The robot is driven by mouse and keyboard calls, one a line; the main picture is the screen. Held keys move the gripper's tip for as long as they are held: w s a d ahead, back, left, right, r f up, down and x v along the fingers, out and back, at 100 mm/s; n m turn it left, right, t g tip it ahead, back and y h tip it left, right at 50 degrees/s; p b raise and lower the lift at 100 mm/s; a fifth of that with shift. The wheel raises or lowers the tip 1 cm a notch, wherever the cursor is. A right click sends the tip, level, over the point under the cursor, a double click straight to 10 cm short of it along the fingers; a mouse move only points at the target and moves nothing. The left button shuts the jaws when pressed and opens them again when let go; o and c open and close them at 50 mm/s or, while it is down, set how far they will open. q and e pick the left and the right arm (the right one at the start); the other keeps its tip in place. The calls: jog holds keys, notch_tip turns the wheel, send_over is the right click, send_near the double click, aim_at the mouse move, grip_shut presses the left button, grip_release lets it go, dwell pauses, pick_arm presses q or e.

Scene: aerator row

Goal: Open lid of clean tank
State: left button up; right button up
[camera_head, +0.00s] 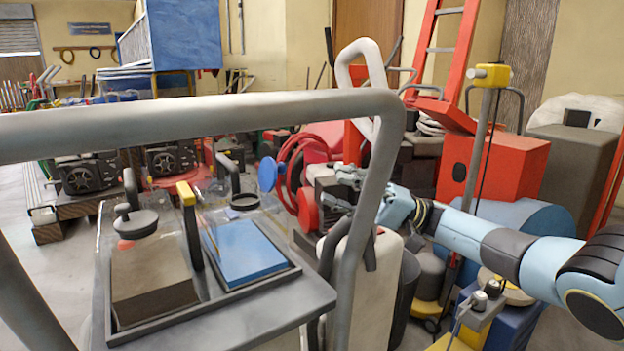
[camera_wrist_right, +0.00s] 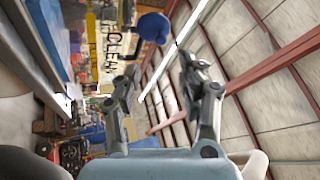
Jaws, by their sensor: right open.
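A clear-walled tank with blue water (camera_head: 243,252) stands on the right of the grey cart. A dark ring (camera_head: 244,202) shows at its top, and a blue round knob (camera_head: 268,174) is just beyond it. I cannot tell whether the knob belongs to the lid, or how far the lid is open. In the right wrist view a blue knob (camera_wrist_right: 153,27) is ahead of the fingertips, near a yellow sign reading CLEAN (camera_wrist_right: 110,48). My right gripper (camera_head: 338,186) is open and empty, right of the knob and apart from it. My left gripper is out of view.
A second tank with brown contents (camera_head: 150,280) sits to the left, with a dark round knobbed lid (camera_head: 135,223) above it. The cart's thick grey handle rail (camera_head: 220,108) crosses in front. Red hose loops (camera_head: 300,175) lie close behind my right gripper.

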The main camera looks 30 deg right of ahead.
jog(key=shift+v, duration=1.7)
